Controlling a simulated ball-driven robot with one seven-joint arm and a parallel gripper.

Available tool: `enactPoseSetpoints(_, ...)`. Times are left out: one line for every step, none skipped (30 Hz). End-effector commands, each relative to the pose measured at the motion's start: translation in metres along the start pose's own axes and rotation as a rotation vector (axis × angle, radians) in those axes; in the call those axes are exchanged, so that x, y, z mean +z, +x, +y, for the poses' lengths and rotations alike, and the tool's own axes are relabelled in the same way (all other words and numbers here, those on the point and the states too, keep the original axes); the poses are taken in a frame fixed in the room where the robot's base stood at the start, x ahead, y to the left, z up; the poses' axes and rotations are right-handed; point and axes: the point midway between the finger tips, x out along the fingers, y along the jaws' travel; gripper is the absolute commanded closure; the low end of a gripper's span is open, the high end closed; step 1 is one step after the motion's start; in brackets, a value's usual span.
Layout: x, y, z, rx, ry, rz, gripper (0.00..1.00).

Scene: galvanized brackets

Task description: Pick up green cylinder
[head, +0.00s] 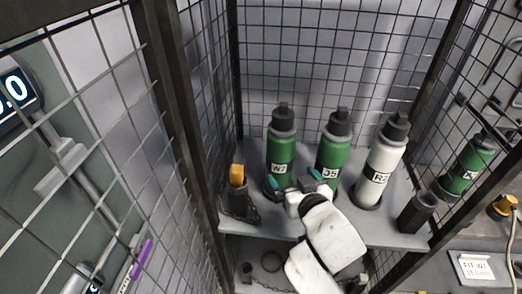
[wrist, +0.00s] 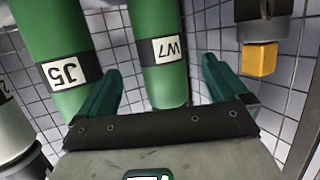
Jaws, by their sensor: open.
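A green cylinder with a black cap and a W7 label (head: 281,155) stands upright on the grey shelf. A second green cylinder, labelled J5 (head: 330,155), stands to its right. A third green cylinder (head: 467,168) is tilted at the far right; its label is hard to read. My gripper (head: 298,181) is open in front of W7 and J5, hiding part of their lower bodies. In the wrist view the W7 cylinder (wrist: 158,30) appears between the spread teal fingers of my gripper (wrist: 160,68), with gaps on both sides. The J5 cylinder (wrist: 62,65) is left of the fingers there.
A white cylinder labelled R2 (head: 381,165) stands right of J5. An empty dark holder (head: 416,212) is at the shelf's right. A yellow-topped dark holder (head: 238,192) stands left of W7. Wire mesh encloses the shelf. A card (head: 474,268) reading FIT W7 lies lower right.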

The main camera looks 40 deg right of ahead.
Motion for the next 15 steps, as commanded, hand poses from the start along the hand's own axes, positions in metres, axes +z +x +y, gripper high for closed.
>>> enactPoseSetpoints(-0.002, 0.006, 0.0, 0.002, 0.0, 0.001, 0.0)
enactPoseSetpoints(-0.002, 0.009, 0.0, 0.002, 0.0, 0.002, 0.0)
enactPoseSetpoints(-0.002, 0.016, 0.0, 0.002, 0.0, 0.002, 0.0)
enactPoseSetpoints(-0.003, 0.021, 0.0, 0.001, 0.001, 0.003, 0.0)
enactPoseSetpoints(-0.002, 0.026, 0.0, 0.001, 0.001, 0.002, 0.0)
enactPoseSetpoints(-0.002, 0.032, 0.0, 0.001, 0.001, 0.001, 0.0)
enactPoseSetpoints(-0.001, 0.036, 0.0, 0.001, 0.001, 0.0, 0.0)
enactPoseSetpoints(-0.001, 0.04, 0.0, 0.001, 0.001, 0.001, 0.0)
enactPoseSetpoints(-0.001, 0.044, 0.0, 0.001, 0.001, 0.001, 0.0)
enactPoseSetpoints(-0.001, 0.047, 0.0, 0.001, 0.0, 0.002, 0.0)
enactPoseSetpoints(-0.001, 0.049, 0.0, 0.001, 0.0, 0.001, 0.0)
enactPoseSetpoints(0.0, 0.051, 0.0, 0.001, 0.0, 0.0, 0.0)
enactPoseSetpoints(0.0, 0.053, 0.0, 0.001, 0.0, 0.0, 0.0)
enactPoseSetpoints(0.0, 0.054, 0.0, 0.001, 0.0, 0.0, 0.0)
enactPoseSetpoints(-0.001, 0.057, 0.0, 0.001, 0.0, 0.0, 0.0)
